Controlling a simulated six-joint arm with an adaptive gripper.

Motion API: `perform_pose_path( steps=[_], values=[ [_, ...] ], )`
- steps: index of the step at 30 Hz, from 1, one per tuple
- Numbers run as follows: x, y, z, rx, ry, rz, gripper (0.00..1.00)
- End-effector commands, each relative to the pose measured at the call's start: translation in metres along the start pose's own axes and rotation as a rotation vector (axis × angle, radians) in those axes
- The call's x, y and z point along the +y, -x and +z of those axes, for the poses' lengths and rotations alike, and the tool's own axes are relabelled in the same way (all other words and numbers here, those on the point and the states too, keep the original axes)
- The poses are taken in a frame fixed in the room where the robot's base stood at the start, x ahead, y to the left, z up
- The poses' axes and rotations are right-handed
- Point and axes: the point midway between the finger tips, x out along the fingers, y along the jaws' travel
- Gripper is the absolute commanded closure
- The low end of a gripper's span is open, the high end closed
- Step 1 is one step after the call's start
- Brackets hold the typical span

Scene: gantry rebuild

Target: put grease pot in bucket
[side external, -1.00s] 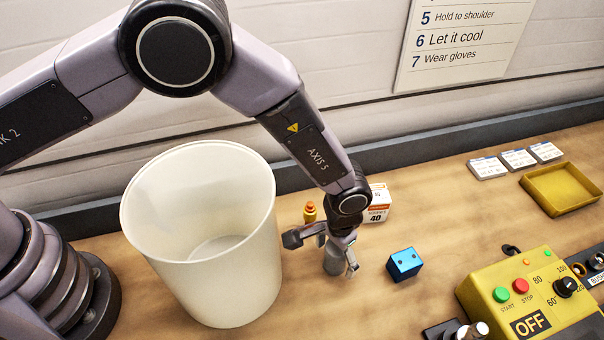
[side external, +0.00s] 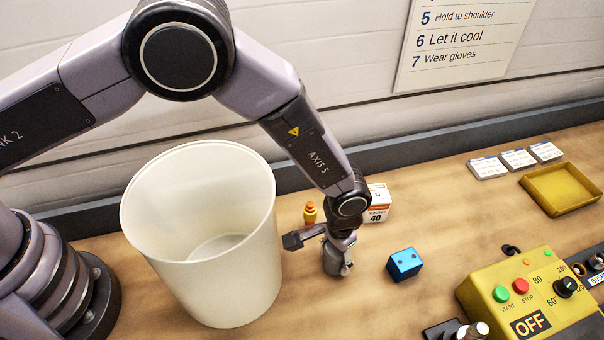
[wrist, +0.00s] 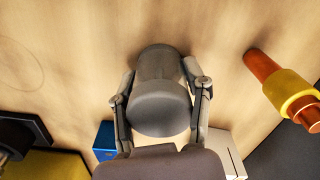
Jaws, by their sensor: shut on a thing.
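The grease pot (wrist: 162,92) is a small grey cylinder standing on the bench. In the wrist view it sits between the two fingers of my gripper (wrist: 160,98), which touch it from both sides. In the side view my gripper (side external: 338,262) is shut on the pot, and the fingers mostly hide it. The bucket (side external: 205,245) is large, cream-white and open at the top. It stands upright to the left of my gripper, and the visible part of its inside is empty.
A blue block (side external: 404,264) lies right of my gripper. An orange-and-yellow bottle (side external: 310,212) and a white box (side external: 379,203) stand behind it. A yellow control box (side external: 530,293) is at the front right, a yellow tray (side external: 560,189) at the back right.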

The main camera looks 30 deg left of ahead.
Motion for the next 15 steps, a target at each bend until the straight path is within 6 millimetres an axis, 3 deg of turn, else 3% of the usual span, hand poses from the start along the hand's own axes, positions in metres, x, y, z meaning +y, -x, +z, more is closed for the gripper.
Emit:
perform_pose_path(
  steps=[8, 15],
  values=[
    [0.0, 0.013, -0.001, 0.001, 0.0, 0.001, 0.93],
    [0.001, 0.055, -0.001, 0.004, 0.0, 0.002, 0.93]
  ],
)
